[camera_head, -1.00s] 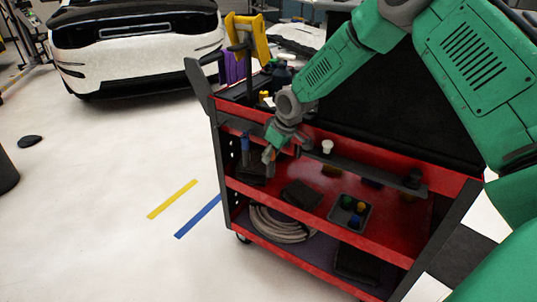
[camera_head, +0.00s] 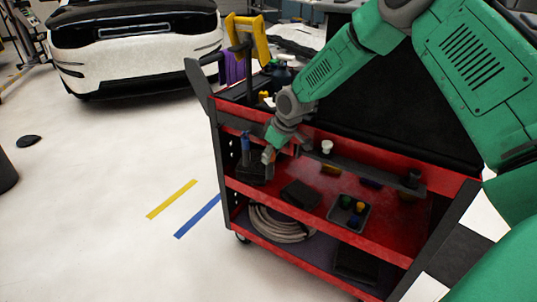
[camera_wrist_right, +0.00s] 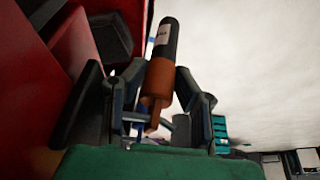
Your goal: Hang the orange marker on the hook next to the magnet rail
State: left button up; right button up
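The orange marker (camera_wrist_right: 160,77), with a dark upper part and pale label, sits between the fingers of my right gripper (camera_wrist_right: 159,88) in the right wrist view. Both fingers appear to press on its sides. In the head view my right gripper (camera_head: 268,155) is at the left part of the cart's upper opening, and the marker cannot be made out there. A dark bar, apparently the magnet rail (camera_head: 370,173), runs along the cart's front to the right of the gripper. I cannot make out the hook clearly. My left gripper is out of view.
The red cart (camera_head: 300,222) has a grey tray (camera_head: 349,213) with coloured pieces and a coiled hose (camera_head: 280,224) below. A blue upright item (camera_head: 245,146) stands just left of my gripper. A yellow tool (camera_head: 250,37) rises above the cart. Floor to the left is open.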

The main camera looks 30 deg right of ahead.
jog(key=shift+w+d+r, duration=0.15)
jog(key=shift+w+d, duration=0.1)
jog(key=shift+d, duration=0.35)
jog(key=s+a+v, duration=0.1)
jog(key=v, duration=1.1)
jog(key=s+a+f+m+g+p, duration=0.1)
jog(key=s+a+f, duration=0.4)
jog(key=s+f, duration=0.4)
jog(key=s+a+f+m+g+p, duration=0.1)
jog(key=s+a+f, duration=0.55)
jog(key=f, duration=0.45)
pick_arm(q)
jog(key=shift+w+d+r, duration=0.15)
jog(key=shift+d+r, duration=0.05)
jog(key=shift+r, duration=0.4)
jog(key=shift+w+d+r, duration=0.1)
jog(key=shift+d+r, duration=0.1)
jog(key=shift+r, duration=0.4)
pick_arm(e)
jog(key=s+f, duration=0.2)
jog(key=s, duration=0.7)
jog(key=s+f+m+g+h, duration=0.1)
jog(key=s+f, duration=0.2)
jog(key=s, duration=0.7)
jog(key=shift+s+m, duration=0.25)
jog(key=shift+m, duration=0.05)
jog(key=shift+w+d, duration=0.1)
jog(key=shift+d, duration=0.05)
jog(key=shift+c, duration=0.3)
